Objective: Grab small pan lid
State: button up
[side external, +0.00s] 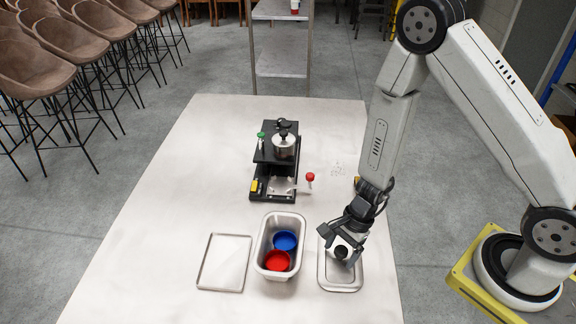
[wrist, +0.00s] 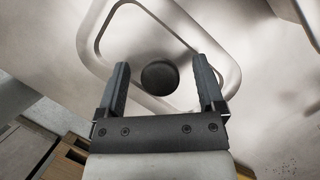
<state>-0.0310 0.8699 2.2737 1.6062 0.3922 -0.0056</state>
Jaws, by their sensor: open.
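The small pan lid (side external: 340,284) is a rectangular metal lid with rounded corners, flat on the table right of the deep metal pan. In the wrist view the lid (wrist: 217,48) shows a raised rim and a round black knob (wrist: 159,77) near its middle. My gripper (side external: 341,245) is over the lid, pointing down, and partly hides it in the side view. In the wrist view my gripper (wrist: 160,68) is open, with one finger on each side of the knob and a visible gap to both. Contact and exact height cannot be told.
The deep metal pan (side external: 264,232) holds a blue bowl (side external: 285,241) and a red bowl (side external: 277,261). A flat metal tray (side external: 224,288) lies left of it. A black stand (side external: 264,154) with a metal pot (side external: 284,147) and a red-knobbed lever is behind. The table's left side is clear.

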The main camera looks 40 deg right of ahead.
aim_at(341, 249)
grip_shut()
jog(key=shift+r, duration=0.15)
dwell(0.4)
jog(key=shift+r, duration=4.85)
jog(key=shift+w, duration=0.1)
